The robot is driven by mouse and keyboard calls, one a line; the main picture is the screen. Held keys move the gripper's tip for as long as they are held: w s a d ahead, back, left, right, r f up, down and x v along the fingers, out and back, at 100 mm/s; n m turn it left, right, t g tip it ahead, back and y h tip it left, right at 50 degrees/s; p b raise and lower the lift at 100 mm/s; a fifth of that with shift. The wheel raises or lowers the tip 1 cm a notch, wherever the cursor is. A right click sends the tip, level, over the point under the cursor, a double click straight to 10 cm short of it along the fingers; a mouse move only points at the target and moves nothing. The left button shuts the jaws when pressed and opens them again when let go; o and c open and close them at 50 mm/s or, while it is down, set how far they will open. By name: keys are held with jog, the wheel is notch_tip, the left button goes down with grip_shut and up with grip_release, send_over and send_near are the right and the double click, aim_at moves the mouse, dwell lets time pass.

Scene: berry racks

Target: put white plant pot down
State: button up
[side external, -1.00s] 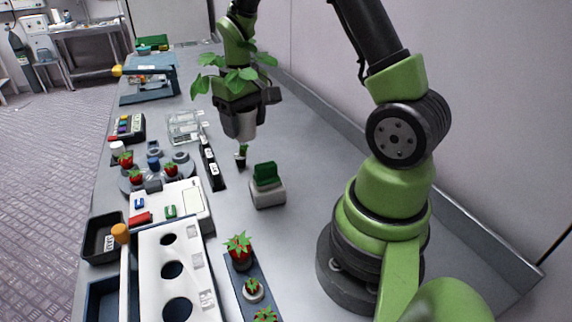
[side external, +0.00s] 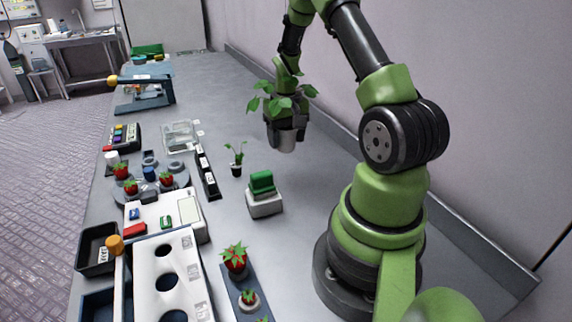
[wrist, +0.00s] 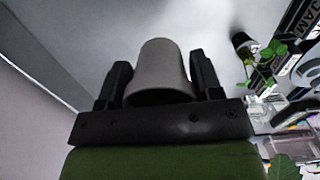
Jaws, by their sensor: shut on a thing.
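The white plant pot (side external: 287,141) with a leafy green plant (side external: 283,102) is held in my gripper (side external: 285,128) in the side external view. It hangs roughly upright above the grey bench, to the right of a small black pot with a seedling (side external: 237,168). In the wrist view the pot (wrist: 160,68) sits between the two dark fingers of my gripper (wrist: 160,85), which are shut on it. The gap between the pot's base and the bench is hard to judge.
A grey block with a green top (side external: 264,204) stands in front of the held pot. A black labelled strip (side external: 206,172), a clear tray (side external: 181,136) and a white holed rack (side external: 162,265) stand to the left. The bench behind and right of the seedling is clear.

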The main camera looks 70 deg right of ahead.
aim_at(286, 172)
notch_tip(286, 172, down, 7)
jog(key=shift+r, duration=0.2)
jog(key=shift+f, duration=0.25)
jog(key=o, duration=1)
jog(key=shift+c, duration=0.2)
jog(key=shift+r, duration=0.1)
notch_tip(286, 172, up, 10)
jog(key=shift+s+a+f, duration=0.1)
jog(key=shift+s, duration=0.05)
jog(key=a+r+n+t, duration=0.2)
jog(key=a+r+t, duration=0.2)
jog(key=a+r, duration=1.3)
jog(key=shift+s+a+r+n+t, duration=0.25)
jog(key=shift+a+n+t, duration=0.05)
jog(key=shift+a, duration=0.4)
jog(key=shift+o, duration=0.5)
jog(key=s+a+r+n+t+y, duration=0.2)
jog(key=s+a, duration=0.6)
jog(key=shift+r+t, duration=0.25)
jog(key=shift+t, duration=0.05)
